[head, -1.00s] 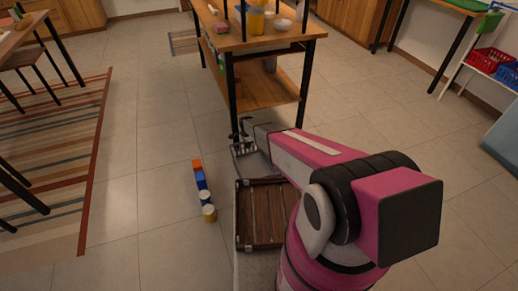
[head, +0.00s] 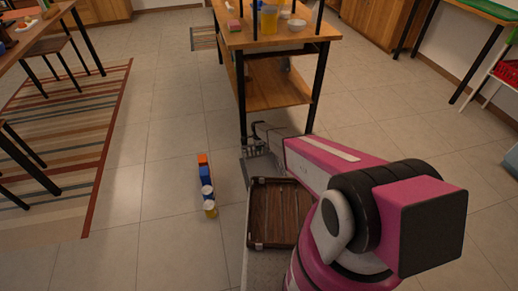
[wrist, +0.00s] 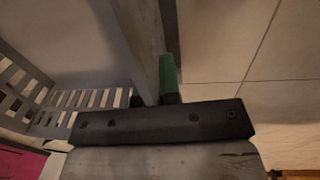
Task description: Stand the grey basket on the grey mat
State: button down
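The grey basket (wrist: 85,99) shows in the wrist view as grey slatted walls at the left, with a long grey strip running up from between my fingers. In the head view the basket (head: 262,165) is small and partly hidden beside my arm, near the front leg of the wooden table. My gripper (wrist: 152,97) appears shut on the basket's rim; the fingertips are mostly hidden. In the head view my gripper (head: 262,137) is at the basket's far edge. I cannot make out a grey mat in either view.
A wooden two-level table (head: 275,87) stands just ahead. A brown tray (head: 280,212) lies close in front. A striped rug (head: 75,140) lies left. Tiled floor (head: 165,120) between is clear.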

jog(key=c, duration=1.3)
grip_release()
notch_tip(320, 180, up, 12)
jog(key=s+d+r+n, duration=0.5)
jog(key=s+d+r, duration=0.2)
jog(key=s+r, duration=0.4)
jog(key=s+d+r+n, duration=0.5)
jog(key=s+d+r, duration=0.3)
jog(key=s+r, duration=0.3)
jog(key=s+d+r+n+t, duration=0.1)
jog(key=s+d+r+n, duration=0.3)
jog(key=s+d+r, duration=0.4)
jog(key=shift+s+d+r+n, duration=0.15)
jog(key=shift+s+r, duration=0.5)
jog(key=shift+r, duration=0.35)
jog(key=shift+s+r+n, duration=0.1)
jog(key=shift+s+r, duration=0.6)
jog(key=shift+r, duration=0.35)
jog(key=shift+s+d+r+n, duration=0.15)
jog(key=shift+s+r, duration=0.5)
jog(key=shift+r, duration=0.35)
